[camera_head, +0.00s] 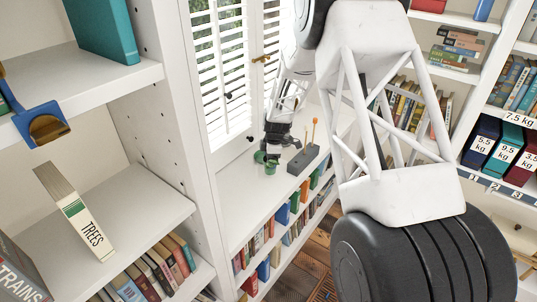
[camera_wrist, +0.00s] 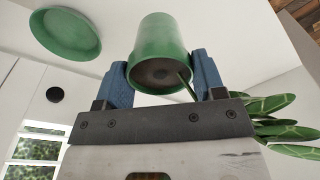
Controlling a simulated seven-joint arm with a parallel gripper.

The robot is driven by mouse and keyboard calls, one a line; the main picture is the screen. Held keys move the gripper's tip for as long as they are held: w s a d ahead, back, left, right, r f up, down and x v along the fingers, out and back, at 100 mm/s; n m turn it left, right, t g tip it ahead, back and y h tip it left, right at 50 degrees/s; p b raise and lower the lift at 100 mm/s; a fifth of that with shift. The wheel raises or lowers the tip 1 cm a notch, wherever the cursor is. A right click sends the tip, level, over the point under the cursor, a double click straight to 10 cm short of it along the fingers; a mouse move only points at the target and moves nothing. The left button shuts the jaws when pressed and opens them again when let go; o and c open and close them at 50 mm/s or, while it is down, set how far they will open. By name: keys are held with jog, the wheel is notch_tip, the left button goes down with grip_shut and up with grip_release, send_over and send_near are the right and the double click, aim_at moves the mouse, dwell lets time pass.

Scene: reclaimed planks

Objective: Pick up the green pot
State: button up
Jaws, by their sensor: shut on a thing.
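The green pot (camera_wrist: 162,45) sits between the two blue fingers of my gripper (camera_wrist: 160,78) in the wrist view. My gripper is shut on it. The pot's round opening faces the wrist camera and shows dark brown inside, with a thin green stem. Striped green leaves (camera_wrist: 285,130) show at the right, partly behind my gripper. In the head view the pot (camera_head: 271,168) is small, at my gripper (camera_head: 269,156) over the white ledge by the window. I cannot tell whether it touches the ledge.
A green saucer (camera_wrist: 66,32) lies apart from the pot in the wrist view. A grey block with upright orange-tipped sticks (camera_head: 303,161) stands close right of my gripper. The shuttered window (camera_head: 222,75) is behind. A tall white shelf (camera_head: 190,130) with books stands at the left.

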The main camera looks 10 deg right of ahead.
jog(key=shift+s+r, duration=0.15)
jog(key=shift+s, duration=0.75)
jog(key=shift+r, duration=0.1)
jog(key=shift+r, duration=1.35)
jog(key=shift+w, duration=0.15)
jog(key=w+f+n, duration=0.3)
jog(key=w+f, duration=0.1)
jog(key=w, duration=1.2)
jog(key=shift+a, duration=0.2)
jog(key=shift+f, duration=0.25)
jog(key=shift+f, duration=1.4)
